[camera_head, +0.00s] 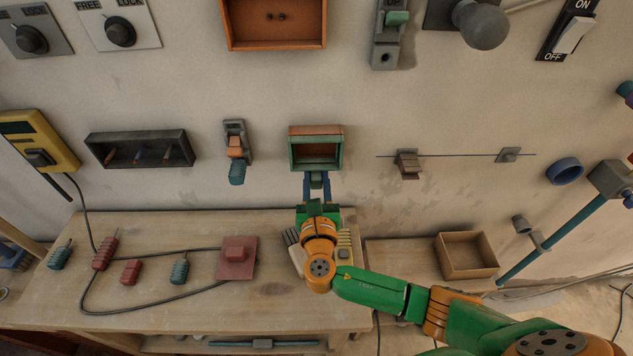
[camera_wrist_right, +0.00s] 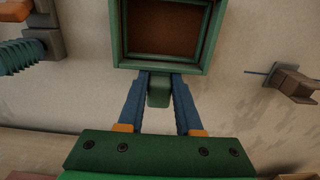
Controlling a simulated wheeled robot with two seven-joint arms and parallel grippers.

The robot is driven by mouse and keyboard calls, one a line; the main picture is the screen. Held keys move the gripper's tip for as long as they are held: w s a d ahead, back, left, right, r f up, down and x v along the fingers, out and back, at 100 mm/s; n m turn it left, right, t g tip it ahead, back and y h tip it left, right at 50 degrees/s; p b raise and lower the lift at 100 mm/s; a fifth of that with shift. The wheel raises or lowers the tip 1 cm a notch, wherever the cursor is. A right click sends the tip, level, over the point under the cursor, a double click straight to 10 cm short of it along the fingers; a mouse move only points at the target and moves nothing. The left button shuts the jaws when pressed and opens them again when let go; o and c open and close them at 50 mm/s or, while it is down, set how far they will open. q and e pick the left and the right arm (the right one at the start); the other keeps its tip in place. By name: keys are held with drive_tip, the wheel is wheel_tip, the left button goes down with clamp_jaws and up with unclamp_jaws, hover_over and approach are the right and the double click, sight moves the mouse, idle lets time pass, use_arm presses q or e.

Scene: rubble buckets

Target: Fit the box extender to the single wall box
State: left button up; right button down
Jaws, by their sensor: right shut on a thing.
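The box extender (camera_head: 293,152) is a green rectangular frame with a tab below. My right gripper (camera_head: 316,178) is shut on that tab, with its two blue fingers on either side of it. The extender is in front of the small orange single wall box (camera_head: 316,130), whose top edge shows above the green frame. In the right wrist view, the extender's green lower rim (camera_wrist_right: 195,68) and tab (camera_wrist_right: 159,92) show, with a brown interior through the opening. I cannot tell whether extender and box touch. My left gripper is not in view.
A grey switch unit with an orange and blue lever (camera_head: 235,150) is left of the box. A grey clip (camera_head: 407,163) on a thin rail is to the right. A wooden bench (camera_head: 200,305) with several plugs stands below. An open carton (camera_head: 467,256) sits right.

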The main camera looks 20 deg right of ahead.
drive_tip(key=shift+w+d, duration=0.1)
drive_tip(key=shift+w, duration=0.1)
drive_tip(key=c, duration=0.5)
unclamp_jaws()
drive_tip(key=v, duration=0.7)
drive_tip(key=shift+b, duration=0.3)
